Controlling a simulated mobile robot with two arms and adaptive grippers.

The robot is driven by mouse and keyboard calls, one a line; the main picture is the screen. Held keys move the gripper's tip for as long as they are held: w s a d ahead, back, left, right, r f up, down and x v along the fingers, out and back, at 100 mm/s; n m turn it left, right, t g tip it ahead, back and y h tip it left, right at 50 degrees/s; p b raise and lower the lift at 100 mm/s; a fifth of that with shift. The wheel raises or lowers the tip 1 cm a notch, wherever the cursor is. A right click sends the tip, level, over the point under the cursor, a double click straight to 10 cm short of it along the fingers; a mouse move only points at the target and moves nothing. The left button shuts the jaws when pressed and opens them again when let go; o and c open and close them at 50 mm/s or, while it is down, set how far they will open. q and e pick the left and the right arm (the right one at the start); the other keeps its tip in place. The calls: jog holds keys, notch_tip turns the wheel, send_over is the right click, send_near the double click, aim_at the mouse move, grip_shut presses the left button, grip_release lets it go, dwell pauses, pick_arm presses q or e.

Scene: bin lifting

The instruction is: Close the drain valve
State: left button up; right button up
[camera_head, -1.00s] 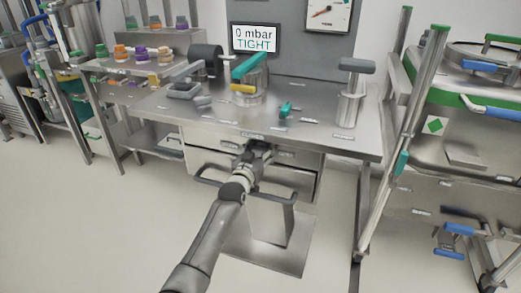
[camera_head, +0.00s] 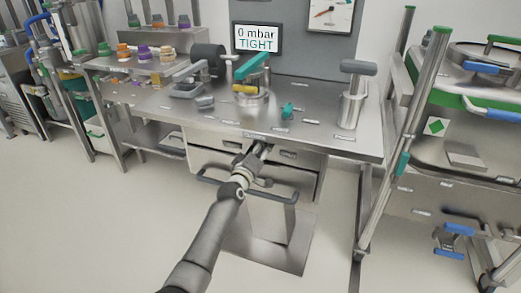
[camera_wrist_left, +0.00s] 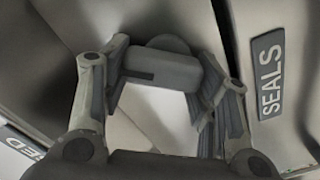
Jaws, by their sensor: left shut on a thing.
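My left gripper (camera_head: 261,149) is at the drawer fronts under the steel bench. In the left wrist view my left gripper (camera_wrist_left: 158,100) is shut on a dark grey slotted part, which looks like a drawer handle (camera_wrist_left: 162,66), beside a label reading SEALS (camera_wrist_left: 268,75). On the bench top a clear vessel has a teal lever (camera_head: 252,67) above it and a yellow handle (camera_head: 246,89) low on its front. A small teal fitting (camera_head: 287,111) stands to its right. I cannot tell which of these is the drain valve. My right gripper is out of view.
A display (camera_head: 256,38) reads 0 mbar TIGHT, with a dial gauge (camera_head: 329,15) beside it. A grey-handled cylinder (camera_head: 351,105) stands at the bench's right. A side shelf (camera_head: 115,66) holds coloured knobs. A wheeled frame (camera_head: 409,145) stands right; the floor at left is clear.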

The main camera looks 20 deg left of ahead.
pick_arm(q)
jog(key=n, duration=0.2)
jog(key=shift+a+f+n, duration=0.15)
jog(key=shift+f+n, duration=0.05)
jog(key=shift+n, duration=0.2)
jog(key=shift+f+n, duration=0.1)
jog(key=shift+n, duration=1.1)
jog(key=shift+a+n+b, duration=0.1)
jog(key=shift+n+b, duration=0.25)
jog(key=shift+n, duration=0.75)
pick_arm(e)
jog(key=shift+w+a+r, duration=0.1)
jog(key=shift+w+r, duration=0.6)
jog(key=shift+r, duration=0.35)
pick_arm(q)
jog(key=shift+f, duration=0.1)
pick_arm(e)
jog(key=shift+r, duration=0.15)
pick_arm(q)
jog(key=o, duration=1)
